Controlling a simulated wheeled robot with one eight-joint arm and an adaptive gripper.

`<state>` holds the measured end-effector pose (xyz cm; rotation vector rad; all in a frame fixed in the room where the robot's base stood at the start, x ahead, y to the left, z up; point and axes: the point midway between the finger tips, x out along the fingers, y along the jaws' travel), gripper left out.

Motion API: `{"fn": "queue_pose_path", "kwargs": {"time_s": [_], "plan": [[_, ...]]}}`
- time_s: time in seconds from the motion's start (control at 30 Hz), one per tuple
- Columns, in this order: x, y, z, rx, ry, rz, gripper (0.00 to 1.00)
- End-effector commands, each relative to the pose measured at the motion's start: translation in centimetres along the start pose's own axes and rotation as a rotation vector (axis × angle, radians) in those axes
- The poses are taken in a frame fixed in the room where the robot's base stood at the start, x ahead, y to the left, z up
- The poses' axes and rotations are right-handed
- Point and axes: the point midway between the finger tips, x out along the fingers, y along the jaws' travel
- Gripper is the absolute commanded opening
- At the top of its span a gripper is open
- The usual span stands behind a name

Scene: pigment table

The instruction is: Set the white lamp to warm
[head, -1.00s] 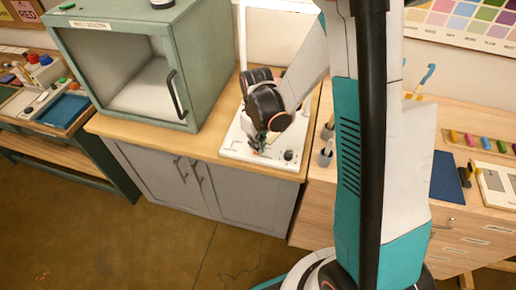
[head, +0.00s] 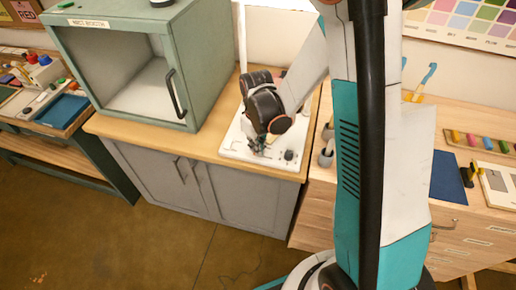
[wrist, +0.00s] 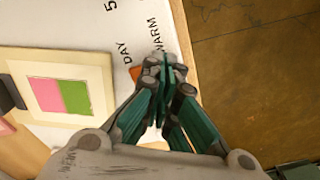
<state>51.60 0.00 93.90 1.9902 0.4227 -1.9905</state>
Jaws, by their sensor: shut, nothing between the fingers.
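The white lamp has a flat white base (head: 232,152) on the wooden counter and a thin white post (head: 242,38) behind it. A dark round knob (head: 289,155) is on the base's right side. In the wrist view the base's white surface (wrist: 110,62) carries the printed words DAY and WARM. My gripper (wrist: 160,65) is shut and empty, its fingertips beside the word WARM. A small orange piece (wrist: 136,73) shows next to the fingertips, partly hidden. Whether the fingers touch it I cannot tell. In the head view my gripper (head: 259,146) is low over the base.
A cream card with a pink and green swatch (wrist: 60,95) lies on the base, a dark part at its edge. A green-grey booth (head: 60,52) stands to the left on the counter. Grey cups (head: 326,157) stand to the right. Bare floor lies in front.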

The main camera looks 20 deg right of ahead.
Motion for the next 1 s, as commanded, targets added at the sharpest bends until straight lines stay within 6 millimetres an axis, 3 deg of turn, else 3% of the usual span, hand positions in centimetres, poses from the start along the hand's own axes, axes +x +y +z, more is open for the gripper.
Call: {"fn": "queue_pose_path", "kwargs": {"time_s": [0.27, 1.0], "plan": [[-0.6, 0.0, 0.0, 0.000, 0.000, 0.000, 0.00], [-6.0, 0.0, 0.0, 0.000, 0.000, 0.000, 0.00]]}}
